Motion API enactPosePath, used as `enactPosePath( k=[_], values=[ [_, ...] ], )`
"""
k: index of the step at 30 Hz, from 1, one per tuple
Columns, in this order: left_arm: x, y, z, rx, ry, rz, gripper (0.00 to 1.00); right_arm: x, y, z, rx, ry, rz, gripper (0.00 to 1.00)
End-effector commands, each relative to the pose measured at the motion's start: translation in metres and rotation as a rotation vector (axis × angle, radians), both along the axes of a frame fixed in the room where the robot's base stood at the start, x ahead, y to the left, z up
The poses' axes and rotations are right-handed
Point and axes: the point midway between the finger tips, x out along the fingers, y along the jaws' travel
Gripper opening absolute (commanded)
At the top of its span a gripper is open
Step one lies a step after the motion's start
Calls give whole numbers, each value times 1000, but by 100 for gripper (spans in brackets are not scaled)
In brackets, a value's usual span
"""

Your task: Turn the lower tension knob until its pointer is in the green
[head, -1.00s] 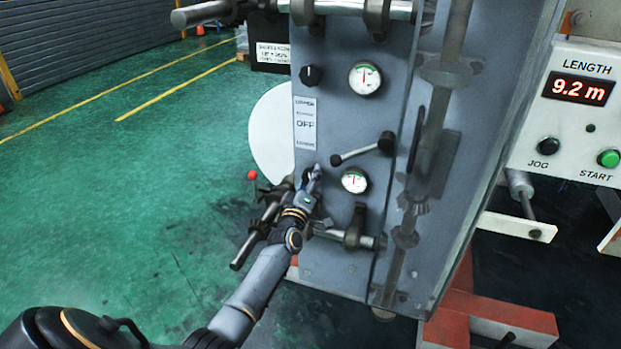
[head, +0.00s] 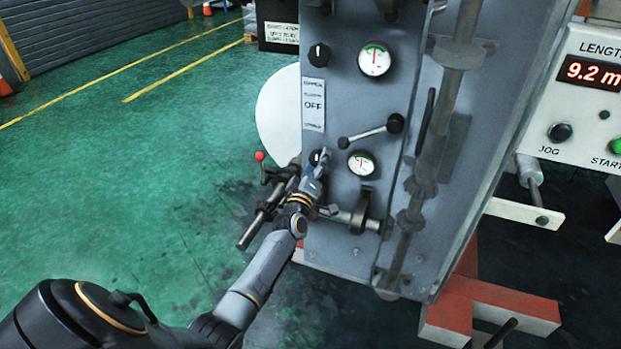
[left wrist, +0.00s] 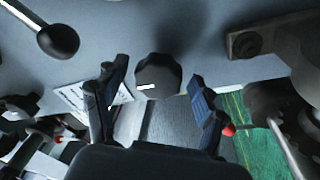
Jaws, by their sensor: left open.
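The lower tension knob (head: 314,156) is a small dark knob on the grey panel, partly hidden by my left gripper (head: 322,164). In the left wrist view, the knob (left wrist: 158,74) is dark and round with a white mark. It stands between the two open fingers of my left gripper (left wrist: 159,72), with a visible space on each side. The lower gauge (head: 361,163) is a white dial with a small green band, right of the gripper. Its needle is too small to read surely against the green. My right gripper is not in view.
An upper knob (head: 319,54) and upper gauge (head: 375,59) sit higher on the panel. A lever with a black ball (head: 396,123) juts out just above the lower gauge. A roller bar (head: 262,220) and red-tipped handle (head: 259,156) are left of the gripper.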

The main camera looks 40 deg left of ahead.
Motion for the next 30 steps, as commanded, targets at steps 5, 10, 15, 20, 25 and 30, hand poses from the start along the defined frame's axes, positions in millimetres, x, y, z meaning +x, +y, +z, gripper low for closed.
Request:
enactPosePath(
  k=[5,10,15,20,25,30],
  values=[
    [-32,-10,-7,-1,3,0,71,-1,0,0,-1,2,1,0],
    [-66,-20,-11,0,4,0,71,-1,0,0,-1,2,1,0],
    [-91,-28,-15,1,3,0,71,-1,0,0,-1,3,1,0],
    [-101,-32,-16,1,2,0,71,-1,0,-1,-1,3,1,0],
    [-103,-32,-16,1,2,0,71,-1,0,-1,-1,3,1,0],
    [-103,-32,-16,1,2,0,71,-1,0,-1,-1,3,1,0]
  ],
)
